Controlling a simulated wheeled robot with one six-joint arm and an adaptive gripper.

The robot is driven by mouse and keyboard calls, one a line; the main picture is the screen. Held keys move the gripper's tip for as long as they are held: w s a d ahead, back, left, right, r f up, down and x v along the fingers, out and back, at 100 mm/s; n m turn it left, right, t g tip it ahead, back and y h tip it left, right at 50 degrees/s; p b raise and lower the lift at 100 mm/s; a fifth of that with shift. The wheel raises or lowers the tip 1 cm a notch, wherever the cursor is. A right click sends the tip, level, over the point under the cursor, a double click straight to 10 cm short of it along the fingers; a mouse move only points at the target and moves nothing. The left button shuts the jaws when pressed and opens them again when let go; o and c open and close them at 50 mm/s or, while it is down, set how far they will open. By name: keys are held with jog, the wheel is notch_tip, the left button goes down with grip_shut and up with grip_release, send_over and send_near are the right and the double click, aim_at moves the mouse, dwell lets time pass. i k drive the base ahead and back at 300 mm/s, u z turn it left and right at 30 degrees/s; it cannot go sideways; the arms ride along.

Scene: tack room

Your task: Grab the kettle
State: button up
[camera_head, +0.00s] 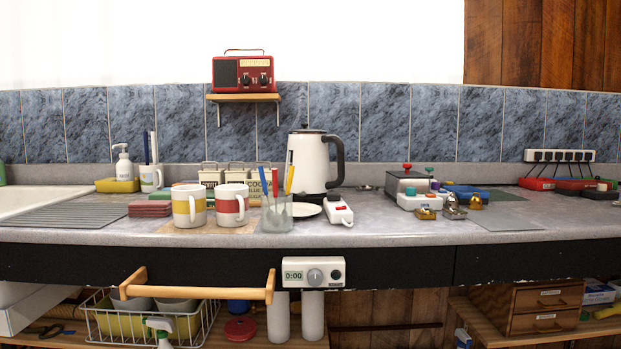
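A white kettle (309,164) with a black lid and base stands upright on the grey counter, a little right of the middle in the head view. Its black handle (338,160) is on the right side. My gripper is not in this view.
Two striped mugs (189,206) stand left of the kettle. Metal bells (453,208) and a switch box (422,200) lie to the right. A red radio (243,74) sits on a wall shelf above. A wooden rail (197,292) juts out below the counter's front edge.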

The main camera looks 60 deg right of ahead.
aim_at(309, 153)
jog(key=k, duration=0.8)
jog(key=z, duration=1.2)
jog(key=i, duration=0.3)
jog(key=z, duration=0.05)
